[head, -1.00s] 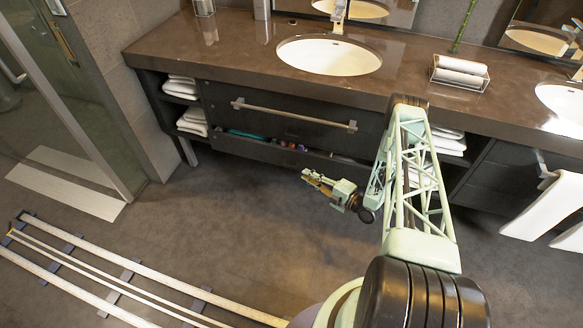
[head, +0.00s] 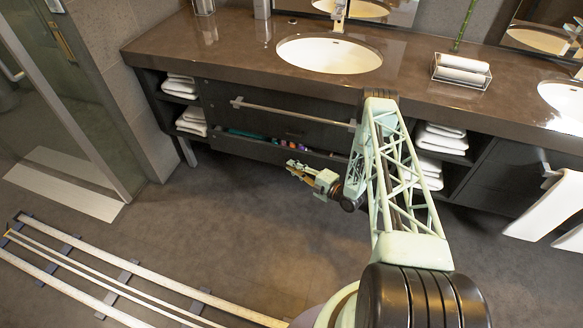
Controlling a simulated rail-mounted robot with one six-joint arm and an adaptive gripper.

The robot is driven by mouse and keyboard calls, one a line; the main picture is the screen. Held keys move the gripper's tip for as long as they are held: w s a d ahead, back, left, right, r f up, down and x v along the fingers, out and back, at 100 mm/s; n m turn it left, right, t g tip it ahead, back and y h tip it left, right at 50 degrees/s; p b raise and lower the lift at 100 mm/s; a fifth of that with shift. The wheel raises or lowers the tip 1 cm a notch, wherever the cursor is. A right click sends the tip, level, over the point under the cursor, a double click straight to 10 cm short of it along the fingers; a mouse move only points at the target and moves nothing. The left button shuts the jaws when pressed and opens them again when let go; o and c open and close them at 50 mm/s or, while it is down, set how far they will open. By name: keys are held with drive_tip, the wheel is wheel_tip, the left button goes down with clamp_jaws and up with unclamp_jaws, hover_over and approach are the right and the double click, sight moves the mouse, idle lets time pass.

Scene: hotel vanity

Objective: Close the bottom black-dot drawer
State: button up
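The bottom drawer (head: 250,147) sits low in the dark vanity under the left sink. It stands partly open, and small teal, purple and orange items show inside along its top edge. I cannot make out a black dot on it. My gripper (head: 295,167) is in front of the drawer's right half, close to its front. I cannot tell whether it touches. It looks empty, but the fingers are too small to tell open from shut. My arm hides the drawer's right end.
Above is a wider drawer front (head: 270,115) with a long metal bar handle (head: 290,112). Open shelves with white towels (head: 190,122) flank the drawers. A brown countertop (head: 230,60) overhangs them. The floor (head: 215,215) in front is clear, with rails (head: 150,270) at lower left.

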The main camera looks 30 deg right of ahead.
drive_tip(key=shift+w+a, duration=0.15)
drive_tip(key=shift+w, duration=0.2)
clamp_jaws()
drive_tip(key=shift+w, duration=0.15)
